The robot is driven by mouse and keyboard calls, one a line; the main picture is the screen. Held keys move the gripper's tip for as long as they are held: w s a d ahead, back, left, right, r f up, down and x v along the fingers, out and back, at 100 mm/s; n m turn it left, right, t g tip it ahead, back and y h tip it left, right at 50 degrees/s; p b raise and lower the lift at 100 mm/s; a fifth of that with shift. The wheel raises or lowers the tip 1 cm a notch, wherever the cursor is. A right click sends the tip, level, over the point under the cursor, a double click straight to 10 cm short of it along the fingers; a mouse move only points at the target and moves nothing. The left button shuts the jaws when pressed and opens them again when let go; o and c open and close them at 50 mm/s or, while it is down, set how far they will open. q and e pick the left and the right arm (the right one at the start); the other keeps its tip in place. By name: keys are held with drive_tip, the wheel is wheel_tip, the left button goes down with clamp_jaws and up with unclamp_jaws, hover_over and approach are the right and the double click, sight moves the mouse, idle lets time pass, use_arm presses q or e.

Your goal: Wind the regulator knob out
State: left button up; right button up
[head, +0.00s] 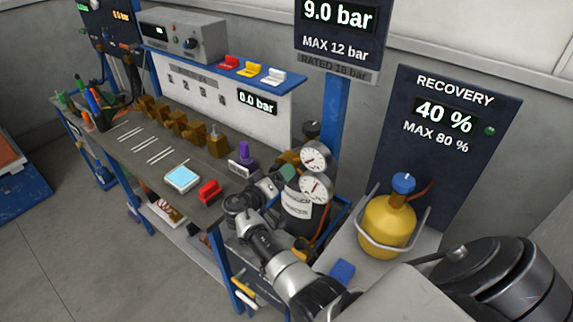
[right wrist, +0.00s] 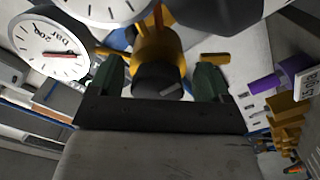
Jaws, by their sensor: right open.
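The regulator has a brass body (right wrist: 158,45) with a dark round knob (right wrist: 159,80) facing the right wrist camera. In the head view its brass body (head: 289,158) and two white round gauges (head: 315,158) show above my right gripper (head: 277,184); the gripper hides the knob there. In the right wrist view the dark green fingers of my right gripper (right wrist: 158,82) stand open, one on each side of the knob, with a visible gap on both sides. A gauge with a red needle (right wrist: 47,50) is at the upper left. My left gripper is out of view.
A display reading 9.0 bar (head: 337,18) hangs above the regulator. A yellow recovery cylinder (head: 388,226) with a blue knob stands to the right. A purple-topped item (head: 244,151), a red block (head: 209,191) and a pale-blue-screened device (head: 181,178) stand on the bench nearby.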

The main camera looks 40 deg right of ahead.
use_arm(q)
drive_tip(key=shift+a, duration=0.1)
use_arm(e)
drive_tip(key=shift+a, duration=0.1)
drive_tip(key=shift+a+r, duration=0.1)
drive_tip(key=shift+c, duration=1.3)
drive_tip(key=c, duration=0.7)
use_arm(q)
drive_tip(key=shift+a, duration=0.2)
use_arm(e)
drive_tip(key=shift+o, duration=0.2)
